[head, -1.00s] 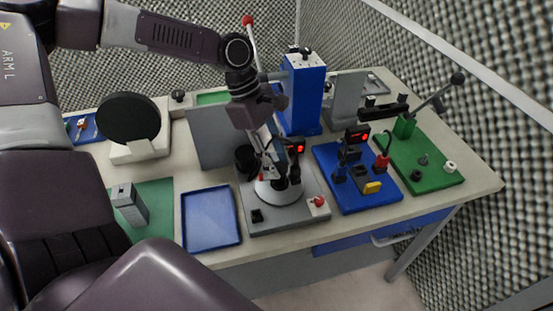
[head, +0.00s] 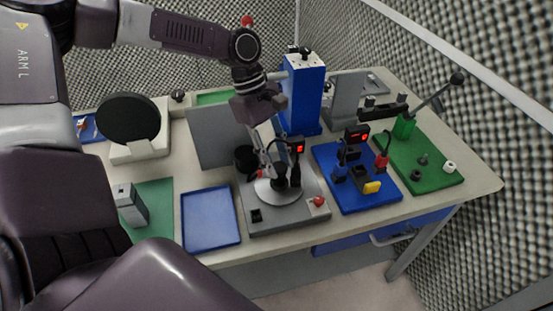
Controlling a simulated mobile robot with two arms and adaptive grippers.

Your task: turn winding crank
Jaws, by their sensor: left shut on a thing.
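The winding station (head: 287,220) is a grey base with a round silver disc (head: 265,192) near the middle of the bench. Black upright parts stand on the disc, and I take the dark knob (head: 279,183) there as the crank's handle. My left gripper (head: 275,172) reaches down to it from above and is shut on the handle. The fingers and the handle overlap, so the exact contact is hard to see. A red-lit display (head: 298,147) stands just behind. My right gripper is not in view.
A blue tray (head: 211,243) lies left of the station. A blue board (head: 375,200) with plugs and a green board (head: 435,180) with a lever stand right. A grey panel (head: 215,140) and blue tower (head: 303,90) stand behind. Foam walls enclose the bench.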

